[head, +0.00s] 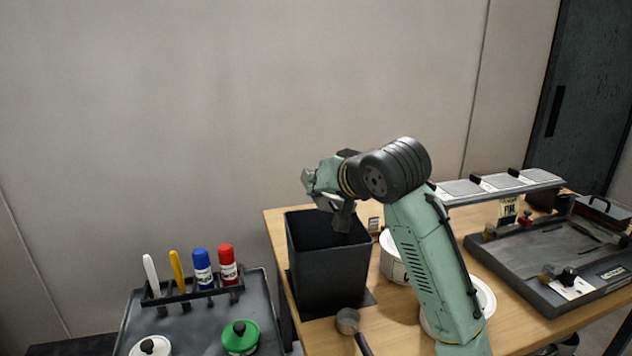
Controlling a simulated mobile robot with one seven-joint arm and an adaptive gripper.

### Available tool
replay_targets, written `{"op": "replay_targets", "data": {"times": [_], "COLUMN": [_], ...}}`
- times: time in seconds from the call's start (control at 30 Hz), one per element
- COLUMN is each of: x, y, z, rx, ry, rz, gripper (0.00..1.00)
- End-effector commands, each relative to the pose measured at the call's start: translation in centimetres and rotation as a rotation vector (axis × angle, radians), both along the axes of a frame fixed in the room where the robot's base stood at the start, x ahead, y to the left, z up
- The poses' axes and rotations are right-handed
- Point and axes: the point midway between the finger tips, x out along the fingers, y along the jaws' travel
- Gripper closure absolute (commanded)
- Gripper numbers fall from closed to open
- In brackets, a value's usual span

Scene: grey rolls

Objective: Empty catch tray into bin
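A tall black open-topped bin (325,268) stands on a dark mat at the left end of the wooden table. My gripper (342,214) is over the bin's right rear rim, with its fingers pointing down near the opening. The fingers are small and dark against the bin, so I cannot tell whether they are open or hold anything. The inside floor of the bin is hidden. A wide, shallow dark tray (487,246) lies at the right of the table, well away from my gripper. A smaller dark box with a handle (603,211) sits at its far right. I cannot tell which is the catch tray.
A white tub (393,262) and a white round dish (487,298) are partly behind my arm. A metal scoop (348,320) lies before the bin. A grey raised shelf (500,187) spans the back right. A dark cart (262,310) at left holds markers and lidded pots.

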Motion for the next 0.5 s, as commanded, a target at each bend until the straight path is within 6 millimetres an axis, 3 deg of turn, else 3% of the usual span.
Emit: {"op": "replay_targets", "data": {"times": [0.13, 0.3, 0.5], "x": [0.2, 0.7, 0.9], "y": [-0.8, -2.4, -2.8], "z": [-1.8, -0.8, -0.3], "rx": [0.225, 0.641, 0.851], "ry": [0.074, 0.207, 0.277], "rz": [-0.003, -0.003, 0.003], "gripper": [1.0, 1.0, 1.0]}}
